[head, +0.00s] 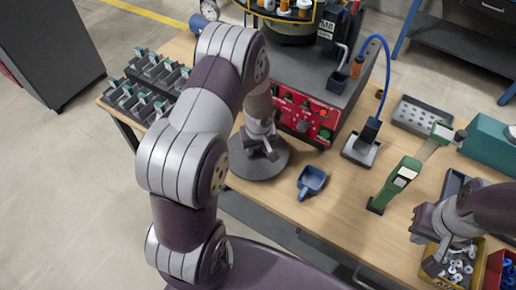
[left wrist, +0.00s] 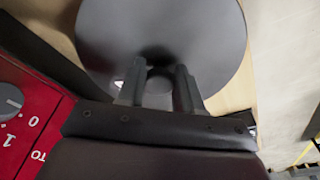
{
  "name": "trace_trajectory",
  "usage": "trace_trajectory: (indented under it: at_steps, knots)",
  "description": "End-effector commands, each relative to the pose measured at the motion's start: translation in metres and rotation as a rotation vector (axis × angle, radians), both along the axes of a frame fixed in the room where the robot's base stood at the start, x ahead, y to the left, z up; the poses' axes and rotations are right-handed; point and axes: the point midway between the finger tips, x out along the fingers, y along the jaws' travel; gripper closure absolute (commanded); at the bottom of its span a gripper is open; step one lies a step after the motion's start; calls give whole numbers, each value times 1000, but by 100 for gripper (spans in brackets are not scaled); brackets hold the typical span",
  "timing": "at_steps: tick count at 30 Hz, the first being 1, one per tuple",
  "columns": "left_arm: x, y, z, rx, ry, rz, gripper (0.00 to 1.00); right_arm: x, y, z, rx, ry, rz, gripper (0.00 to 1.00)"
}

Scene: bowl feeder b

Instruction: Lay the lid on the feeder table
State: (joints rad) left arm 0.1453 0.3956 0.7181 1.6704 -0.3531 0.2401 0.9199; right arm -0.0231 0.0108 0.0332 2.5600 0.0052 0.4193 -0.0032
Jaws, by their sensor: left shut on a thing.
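The lid (head: 262,167) is a dark grey round disc at the front edge of the wooden feeder table (head: 295,205), in front of the red control panel. My left gripper (head: 262,152) is over its middle. In the left wrist view the lid (left wrist: 205,40) fills the top, and the gripper's two fingers (left wrist: 160,88) are shut on its central knob (left wrist: 160,78). I cannot tell whether the lid touches the table. My right gripper (head: 432,250) is at the lower right by a yellow bin; its fingers are too unclear to judge.
The feeder's red control panel (head: 304,116) stands just behind the lid. A blue scoop (head: 312,181) lies close to its right. A green handled tool (head: 396,184) and a yellow bin of metal parts (head: 458,268) are further right. Grey part holders (head: 140,100) stand at the left.

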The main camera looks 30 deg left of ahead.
Motion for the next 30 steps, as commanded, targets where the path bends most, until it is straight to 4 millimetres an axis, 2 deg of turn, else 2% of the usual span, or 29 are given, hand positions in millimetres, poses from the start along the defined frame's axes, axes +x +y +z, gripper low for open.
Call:
trace_trajectory:
  at_steps: [3,6,17,18,20,28,30]
  knots:
    - [-1,0,-23,-1,5,-2,100,0,0,-1,0,0,0,100]
    - [0,0,-32,-1,1,-1,100,0,0,-2,0,0,0,100]
    - [0,0,-37,-1,1,0,100,0,0,-7,0,0,0,100]
    - [0,0,-37,0,1,0,58,0,0,-6,0,0,0,100]
    - [0,0,-36,-1,2,0,40,0,0,-6,0,0,0,100]
    - [0,0,-35,-1,2,0,40,0,0,-5,0,0,0,100]
    - [0,0,-28,-1,1,0,40,0,0,3,0,0,0,100]
